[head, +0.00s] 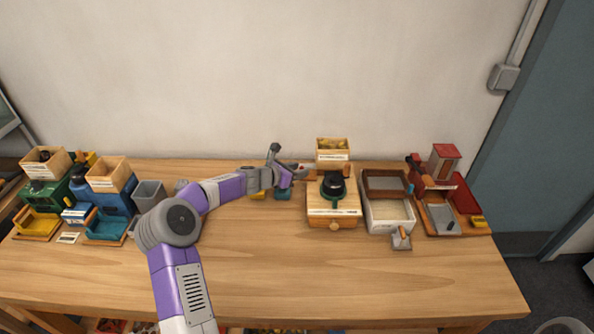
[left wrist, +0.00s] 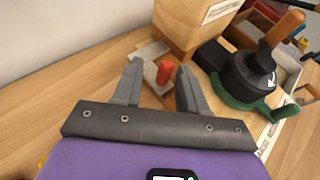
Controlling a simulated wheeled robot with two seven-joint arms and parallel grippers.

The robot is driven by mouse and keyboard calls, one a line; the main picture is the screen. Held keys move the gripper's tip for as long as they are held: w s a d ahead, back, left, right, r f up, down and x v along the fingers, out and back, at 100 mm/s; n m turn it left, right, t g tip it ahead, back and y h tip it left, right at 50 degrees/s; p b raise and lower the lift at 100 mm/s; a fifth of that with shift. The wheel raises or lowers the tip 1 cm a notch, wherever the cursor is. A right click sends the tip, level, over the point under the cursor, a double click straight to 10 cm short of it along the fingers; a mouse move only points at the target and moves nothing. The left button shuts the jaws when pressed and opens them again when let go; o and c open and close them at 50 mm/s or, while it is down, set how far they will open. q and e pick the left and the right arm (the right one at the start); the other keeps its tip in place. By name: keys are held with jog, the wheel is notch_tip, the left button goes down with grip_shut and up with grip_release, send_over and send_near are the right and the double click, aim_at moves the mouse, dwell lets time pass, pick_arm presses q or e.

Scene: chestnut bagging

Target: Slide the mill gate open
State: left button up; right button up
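The gate is a pale flat slide (left wrist: 150,55) with an upright red knob (left wrist: 164,72), by the foot of a wooden hopper (left wrist: 185,25). In the head view the hopper (head: 333,156) stands at the back, behind the wooden mill box (head: 333,212) with its black and green top (head: 333,185). My left gripper (head: 303,171) is just left of the hopper. In the left wrist view its two fingers (left wrist: 158,78) are apart, with the red knob showing in the gap between their tips. I cannot tell whether either finger touches the knob. My right gripper is not in view.
A white tray (head: 367,216) with a scoop (head: 400,240) and a red device (head: 445,165) stand right of the mill. Green and blue machines (head: 105,200) and a grey bin (head: 150,193) stand left. The front middle of the table (head: 300,285) is clear.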

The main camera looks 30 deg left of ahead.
pick_arm(q)
jog(key=v, duration=0.7)
jog(key=shift+s, duration=0.3)
